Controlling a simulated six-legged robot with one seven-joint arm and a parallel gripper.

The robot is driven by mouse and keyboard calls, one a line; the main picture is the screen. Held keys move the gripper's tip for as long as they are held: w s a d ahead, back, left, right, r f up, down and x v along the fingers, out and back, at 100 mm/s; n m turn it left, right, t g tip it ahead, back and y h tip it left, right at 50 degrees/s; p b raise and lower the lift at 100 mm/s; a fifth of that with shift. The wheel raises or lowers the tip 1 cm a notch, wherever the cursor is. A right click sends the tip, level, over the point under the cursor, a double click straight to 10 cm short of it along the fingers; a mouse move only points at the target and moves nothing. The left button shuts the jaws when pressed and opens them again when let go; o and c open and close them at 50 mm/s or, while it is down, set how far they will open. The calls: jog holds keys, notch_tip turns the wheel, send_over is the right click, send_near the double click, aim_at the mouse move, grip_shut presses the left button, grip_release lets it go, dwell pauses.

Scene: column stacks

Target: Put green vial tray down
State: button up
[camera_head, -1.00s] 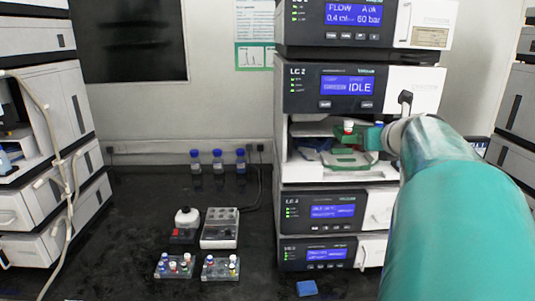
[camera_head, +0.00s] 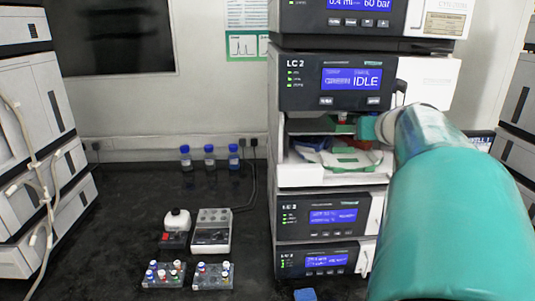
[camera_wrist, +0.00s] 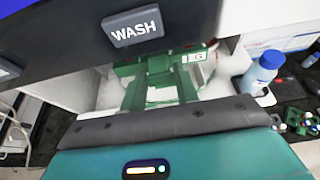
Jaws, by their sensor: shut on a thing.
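The green vial tray (camera_head: 343,128) is held up inside the open compartment of the LC 2 stack, with a red-capped vial (camera_head: 342,118) showing above it. My gripper (camera_head: 368,128) reaches in from the right and is shut on the tray. In the wrist view, green parts of the tray with a "1-G" label (camera_wrist: 195,57) show beyond my gripper (camera_wrist: 160,88). The compartment front with the WASH label covers part of it. A pale green and white holder (camera_head: 348,158) lies on the compartment floor below, apart from the held tray in the head view.
The LC 2 module (camera_head: 345,82) hangs just above the opening, and its side walls are close. Blue-capped bottles (camera_head: 209,155) stand at the back of the bench. Two vial racks (camera_head: 163,275) and (camera_head: 213,276) sit front left. A blue block (camera_head: 305,295) lies in front.

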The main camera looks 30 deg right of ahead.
notch_tip(320, 180, down, 10)
jog(key=shift+a+r, duration=0.1)
jog(key=shift+a, duration=0.05)
jog(key=o, duration=1)
jog(key=shift+s+r, duration=0.1)
jog(key=shift+r, duration=0.05)
